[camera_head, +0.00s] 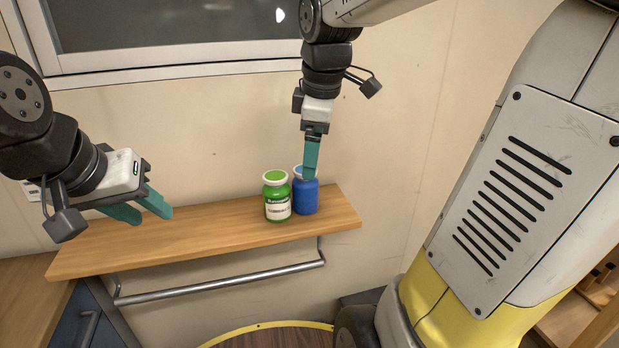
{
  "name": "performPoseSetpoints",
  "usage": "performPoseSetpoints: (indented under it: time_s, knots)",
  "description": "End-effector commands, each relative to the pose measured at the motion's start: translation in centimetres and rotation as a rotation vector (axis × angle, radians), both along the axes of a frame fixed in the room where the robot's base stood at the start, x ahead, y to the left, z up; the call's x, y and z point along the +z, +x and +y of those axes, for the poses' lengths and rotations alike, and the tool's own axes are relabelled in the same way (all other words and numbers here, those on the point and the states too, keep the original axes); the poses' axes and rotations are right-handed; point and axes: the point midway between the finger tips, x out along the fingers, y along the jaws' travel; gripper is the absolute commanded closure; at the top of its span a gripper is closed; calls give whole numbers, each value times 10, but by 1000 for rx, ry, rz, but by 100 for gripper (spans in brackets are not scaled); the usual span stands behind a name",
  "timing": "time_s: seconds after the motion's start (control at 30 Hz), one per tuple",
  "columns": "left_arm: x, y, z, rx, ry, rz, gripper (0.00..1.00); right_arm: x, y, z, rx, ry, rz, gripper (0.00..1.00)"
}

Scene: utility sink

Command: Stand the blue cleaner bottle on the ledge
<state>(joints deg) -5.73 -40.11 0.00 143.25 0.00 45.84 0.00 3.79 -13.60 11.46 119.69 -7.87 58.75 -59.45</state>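The blue cleaner bottle (306,198) stands upright on the wooden ledge (190,232), towards its right end. My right gripper (310,174) comes down from above, with its teal finger in front of the top of the blue bottle. I see the fingers side-on, one covering the other, so I cannot tell whether they grip the bottle. My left gripper (154,218) is open and empty, with its two teal fingers apart over the left part of the ledge. The finger hides part of the blue bottle's cap.
A green bottle with a white label (277,204) stands close beside the blue one on its left. A metal rail (220,285) runs below the ledge's front. The ledge left of the green bottle is bare. A window (180,40) is above.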

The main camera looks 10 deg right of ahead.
Motion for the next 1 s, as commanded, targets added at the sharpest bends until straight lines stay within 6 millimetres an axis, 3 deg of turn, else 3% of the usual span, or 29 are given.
performPoseSetpoints:
  time_s: [0.03,0.2,0.4,1.0]
  knots:
    - [0,0,0,0,0,0,64,2,-21,1,-152,65,-39,14]
    - [0,0,0,0,0,0,64,-7,-72,3,-642,336,-109,14]
    - [0,0,0,0,0,0,64,-19,-102,6,-968,565,-112,14]
    - [0,0,0,0,0,0,64,-22,-107,7,-1036,614,-105,14]
